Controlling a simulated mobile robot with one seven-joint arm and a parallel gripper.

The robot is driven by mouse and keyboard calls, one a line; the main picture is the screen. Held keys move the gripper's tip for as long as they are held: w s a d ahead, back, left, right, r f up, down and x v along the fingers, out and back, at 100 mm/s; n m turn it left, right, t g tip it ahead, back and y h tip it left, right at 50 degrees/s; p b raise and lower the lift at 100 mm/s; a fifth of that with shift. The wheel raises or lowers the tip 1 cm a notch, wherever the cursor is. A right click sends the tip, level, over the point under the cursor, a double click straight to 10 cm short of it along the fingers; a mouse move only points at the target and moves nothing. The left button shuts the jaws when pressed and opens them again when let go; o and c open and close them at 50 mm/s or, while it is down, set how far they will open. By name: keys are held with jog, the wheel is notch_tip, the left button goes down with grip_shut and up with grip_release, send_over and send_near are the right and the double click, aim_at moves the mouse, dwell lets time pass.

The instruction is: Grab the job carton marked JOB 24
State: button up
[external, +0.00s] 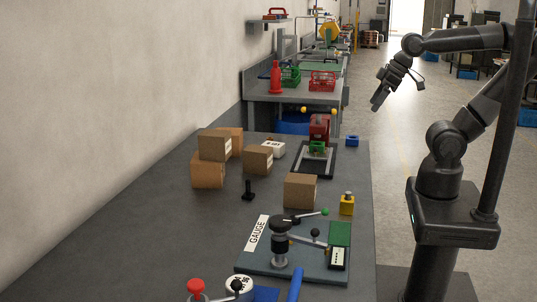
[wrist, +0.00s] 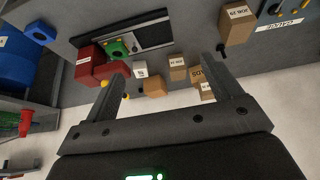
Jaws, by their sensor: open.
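Several brown cartons stand on the grey bench. In the external view one carton (external: 300,190) stands alone nearest the front, a smaller one (external: 258,159) is behind it, and a tan one (external: 214,145) rests on an orange-brown one (external: 208,173). Another orange-brown carton (external: 237,140) is partly hidden behind the stack. The wrist view shows white labels on a carton at top right (wrist: 236,24) and a small middle carton (wrist: 178,69); I cannot surely read which is JOB 24. My gripper (external: 377,104) is open and empty, raised beyond the bench's right edge, well apart from the cartons.
A black post (external: 248,190), a yellow block (external: 347,204) and a red-and-green device (external: 319,130) stand near the cartons. A second bench (external: 260,92) with baskets is behind.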

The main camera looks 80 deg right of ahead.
jog(key=shift+o, duration=0.5)
jog(key=m+g, duration=0.1)
send_over(259, 149)
jog(key=s, duration=0.3)
jog(key=f, duration=1.2)
jog(key=shift+s+a+f, duration=0.15)
jog(key=shift+s+a, duration=0.05)
jog(key=x, duration=0.7)
jog(key=d+x, duration=0.1)
jog(key=x, duration=0.3)
jog(key=shift+w, duration=0.15)
jog(key=c, duration=1.2)
